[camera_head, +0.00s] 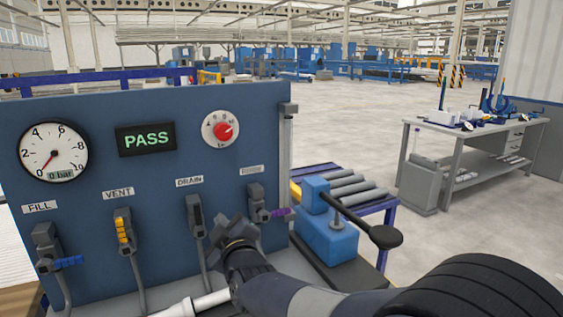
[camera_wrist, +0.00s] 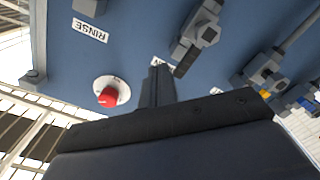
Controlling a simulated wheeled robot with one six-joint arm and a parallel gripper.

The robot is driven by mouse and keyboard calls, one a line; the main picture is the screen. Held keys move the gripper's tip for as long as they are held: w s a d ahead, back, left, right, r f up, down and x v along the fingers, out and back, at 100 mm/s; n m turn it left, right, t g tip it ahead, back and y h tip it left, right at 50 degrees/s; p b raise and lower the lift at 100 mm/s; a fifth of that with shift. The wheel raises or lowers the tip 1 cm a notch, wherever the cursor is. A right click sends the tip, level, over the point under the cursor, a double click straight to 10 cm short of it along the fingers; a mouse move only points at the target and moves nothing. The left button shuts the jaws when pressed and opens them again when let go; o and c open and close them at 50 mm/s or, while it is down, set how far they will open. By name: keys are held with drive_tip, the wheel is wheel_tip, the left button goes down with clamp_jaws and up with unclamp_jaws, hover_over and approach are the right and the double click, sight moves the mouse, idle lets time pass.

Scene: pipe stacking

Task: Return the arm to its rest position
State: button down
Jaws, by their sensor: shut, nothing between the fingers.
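My gripper (camera_head: 236,230) is in front of the lower right part of a blue test panel (camera_head: 95,105). Its fingers are together and hold nothing. In the wrist view, the closed fingers (camera_wrist: 157,80) point toward the panel face and partly cover a label. In the head view, the gripper is between the DRAIN valve (camera_head: 196,216) and the valve with a purple handle (camera_head: 262,205). I cannot tell whether it touches anything. My dark arm runs from the lower right to the gripper.
The panel carries a gauge (camera_head: 53,152) near zero, a display (camera_head: 146,139) reading PASS and a red knob (camera_head: 222,131). FILL (camera_head: 48,250) and VENT (camera_head: 123,232) valves stand left. A blue device with a lever (camera_head: 326,225) stands right. Open floor (camera_head: 360,125) lies beyond.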

drive_tip(key=shift+w, duration=0.15)
drive_tip(key=a+p+x, duration=0.1)
drive_tip(key=p+x, duration=0.2)
drive_tip(key=x, duration=0.3)
drive_tip(key=shift+a, duration=0.25)
drive_tip(key=shift+w, duration=0.1)
drive_tip(key=shift+d, duration=0.1)
idle(0.4)
